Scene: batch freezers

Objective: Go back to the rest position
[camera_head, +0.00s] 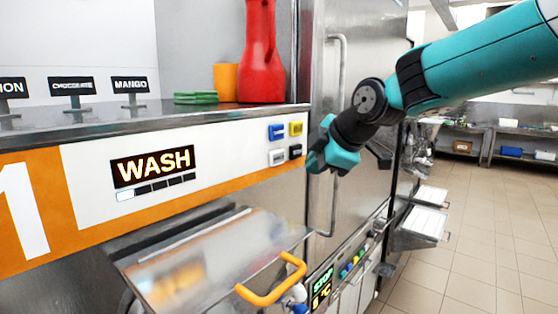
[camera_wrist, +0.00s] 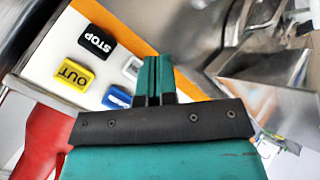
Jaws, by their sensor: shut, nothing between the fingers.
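My gripper (camera_head: 318,158) is in front of the right end of the machine's orange and white panel (camera_head: 230,167), close to the buttons. In the wrist view my gripper (camera_wrist: 154,62) has its two teal fingers together, with nothing between them. The panel has a blue button (camera_head: 277,131), a yellow button (camera_head: 296,128), a white button (camera_head: 277,157) and a black button (camera_head: 295,151). In the wrist view the black button (camera_wrist: 97,39) reads STOP and the yellow button (camera_wrist: 74,74) reads OUT. The display (camera_head: 153,167) reads WASH. I cannot tell whether the fingertips touch the panel.
A red jug (camera_head: 260,60) and an orange cup (camera_head: 226,82) stand on the machine's top, beside green discs (camera_head: 196,97). A yellow handle (camera_head: 272,284) sticks out below the panel. A steel door (camera_head: 352,120) with a vertical handle stands behind my arm. Tiled floor (camera_head: 470,240) is clear at right.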

